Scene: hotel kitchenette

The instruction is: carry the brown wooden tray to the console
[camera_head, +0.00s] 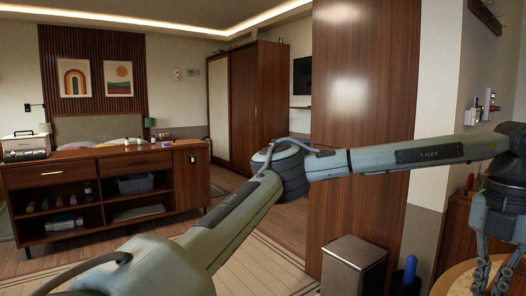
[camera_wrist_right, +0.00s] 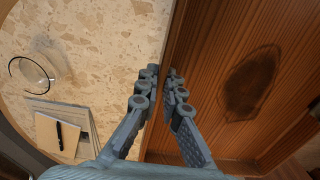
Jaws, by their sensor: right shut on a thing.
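The brown wooden tray (camera_wrist_right: 215,60) fills the right side of the right wrist view, with a dark oval mark on its floor. My right gripper (camera_wrist_right: 162,73) is shut on the tray's near wall, one finger on each side of it. The tray lies over or on a pale speckled tabletop; whether it touches is unclear. The likely console (camera_head: 120,165) is the long brown wooden sideboard at the left of the head view, with drawers and open shelves. The tray cannot be made out in the head view. My left gripper is not in view.
A glass (camera_wrist_right: 33,75) and a notepad (camera_wrist_right: 62,135) with a black pen lie on the speckled top (camera_wrist_right: 100,40). A box-like case (camera_head: 25,146) stands on the sideboard's left end. A wood-panelled column (camera_head: 350,120) and a metal bin (camera_head: 353,265) stand right of centre.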

